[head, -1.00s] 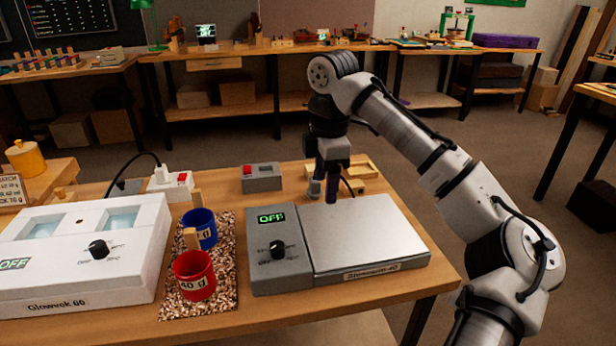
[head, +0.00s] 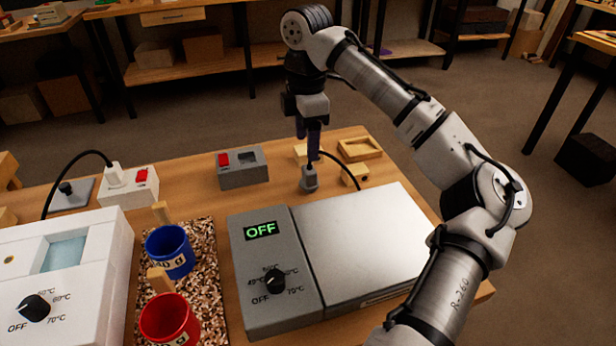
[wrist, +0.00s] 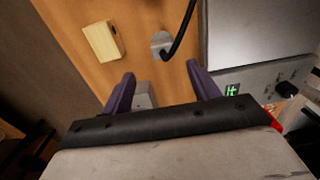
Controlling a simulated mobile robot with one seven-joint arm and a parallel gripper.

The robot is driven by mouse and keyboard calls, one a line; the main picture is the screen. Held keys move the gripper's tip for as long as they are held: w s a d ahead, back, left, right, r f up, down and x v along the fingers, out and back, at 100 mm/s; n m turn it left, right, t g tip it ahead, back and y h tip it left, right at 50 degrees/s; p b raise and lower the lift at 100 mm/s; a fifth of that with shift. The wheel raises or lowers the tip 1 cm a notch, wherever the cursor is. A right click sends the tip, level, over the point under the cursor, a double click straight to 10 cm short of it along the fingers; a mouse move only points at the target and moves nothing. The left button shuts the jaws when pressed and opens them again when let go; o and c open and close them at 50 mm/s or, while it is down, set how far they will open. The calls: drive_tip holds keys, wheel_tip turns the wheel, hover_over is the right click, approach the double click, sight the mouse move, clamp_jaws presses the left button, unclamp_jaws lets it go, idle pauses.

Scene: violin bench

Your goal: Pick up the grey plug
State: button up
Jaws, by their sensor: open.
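The grey plug (head: 310,180) stands on the bench behind the grey hot plate (head: 262,275), and a black cable (head: 346,165) runs from it towards the back of the plate. In the wrist view the plug (wrist: 161,44) lies beyond my fingertips, with its cable rising from it. My gripper (head: 308,137) points down above the plug, with purple fingers apart and nothing held. In the wrist view the gripper (wrist: 161,72) shows open. The fingers hide the top of the plug in part in the head view.
A grey socket box (head: 243,168) with a red switch stands left of the plug. Small wooden blocks (head: 355,176) and a wooden tray (head: 360,149) lie to its right and behind. A blue mug (head: 169,252) and red mug (head: 170,320) stand front left. A white socket box (head: 130,186) holds another plug.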

sight(312, 168)
wheel_tip(312, 168, down, 4)
drive_tip(key=shift+d+f, duration=0.1)
drive_tip(key=shift+f, duration=0.15)
drive_tip(key=shift+s+d+f, duration=0.1)
drive_tip(key=shift+d+f, duration=0.1)
drive_tip(key=shift+f, duration=1.15)
drive_tip(key=shift+s+d+f, duration=0.1)
drive_tip(key=shift+d+f, duration=0.1)
drive_tip(key=shift+f, duration=1.1)
drive_tip(key=c, duration=0.9)
drive_tip(key=shift+o, duration=0.2)
drive_tip(key=shift+r, duration=0.1)
wheel_tip(312, 168, up, 20)
drive_tip(key=p, duration=0.1)
drive_tip(key=shift+p, duration=0.4)
